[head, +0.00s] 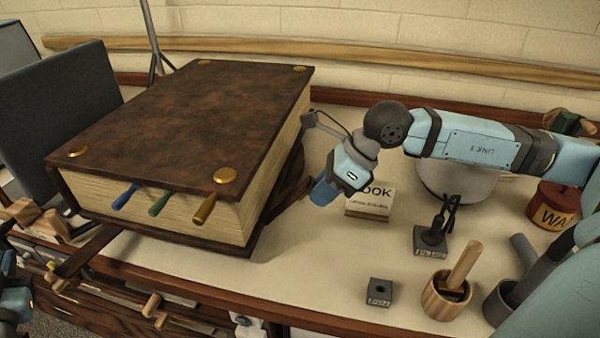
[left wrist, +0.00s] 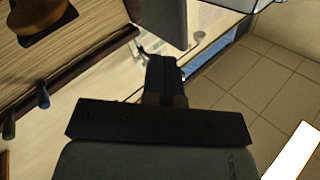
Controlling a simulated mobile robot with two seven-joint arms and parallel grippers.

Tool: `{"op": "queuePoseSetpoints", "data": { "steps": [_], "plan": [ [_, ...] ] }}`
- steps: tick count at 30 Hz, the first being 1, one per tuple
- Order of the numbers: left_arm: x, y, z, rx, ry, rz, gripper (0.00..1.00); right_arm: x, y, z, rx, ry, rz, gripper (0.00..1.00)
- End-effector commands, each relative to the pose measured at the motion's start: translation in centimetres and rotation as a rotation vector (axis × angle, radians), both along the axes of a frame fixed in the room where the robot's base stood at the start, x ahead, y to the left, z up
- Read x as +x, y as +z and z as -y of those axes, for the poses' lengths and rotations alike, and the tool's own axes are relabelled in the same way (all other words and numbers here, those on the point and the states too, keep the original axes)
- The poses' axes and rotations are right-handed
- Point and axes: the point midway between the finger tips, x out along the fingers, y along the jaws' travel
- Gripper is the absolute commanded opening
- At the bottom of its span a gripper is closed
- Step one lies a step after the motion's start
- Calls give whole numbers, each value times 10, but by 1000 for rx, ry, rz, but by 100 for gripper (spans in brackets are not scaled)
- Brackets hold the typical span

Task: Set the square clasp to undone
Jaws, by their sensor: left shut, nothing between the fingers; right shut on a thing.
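The large brown book (head: 190,120) lies closed, with brass corner bosses on its cover. I cannot make out a square clasp in either view; the book's right side is partly hidden by my right arm. My right gripper (head: 322,192) is close beside that side, angled down and left. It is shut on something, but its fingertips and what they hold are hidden. My left gripper (left wrist: 164,70) is shut and empty in the left wrist view, apart from the book. In the head view only part of my left arm shows at the lower left edge.
Further right are a labelled stand (head: 432,240), a wooden cup (head: 447,295), a small dark block (head: 379,292) and a red tin (head: 555,203). The bench between book and block is clear.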

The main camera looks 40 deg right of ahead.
Motion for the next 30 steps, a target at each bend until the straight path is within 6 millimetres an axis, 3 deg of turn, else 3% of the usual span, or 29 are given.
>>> {"op": "queuePoseSetpoints", "data": {
  "steps": [1, 4, 7, 11, 14, 17, 21, 25, 30],
  "plan": [
    [17, 26, -3, 19, 14, 44, 0, 0, -1, 0, 0, 1, -2, 0],
    [42, 68, -1, 37, 20, 97, 0, 0, -1, 0, 0, 1, -2, 0],
    [63, 106, 18, 9, -21, 115, 0, 0, -1, 0, 0, 1, -2, 0],
    [80, 147, 73, -91, -166, 65, 0, 0, -1, 0, 0, 1, -2, 0],
    [82, 170, 134, -177, -328, -37, 0, 0, -1, 0, 0, 1, -2, 0],
    [71, 187, 200, -240, -498, -182, 0, 0, -1, 0, 0, 1, -2, 0],
    [40, 201, 282, -260, -693, -424, 0, 0, -1, 0, 0, 1, -2, 0],
    [1, 204, 343, -209, -806, -675, 0, 0, -1, 0, 0, 1, -2, 0],
    [-51, 194, 392, -71, -829, -1007, 0, 0, -1, 0, 0, 1, -2, 0]
  ]
}}
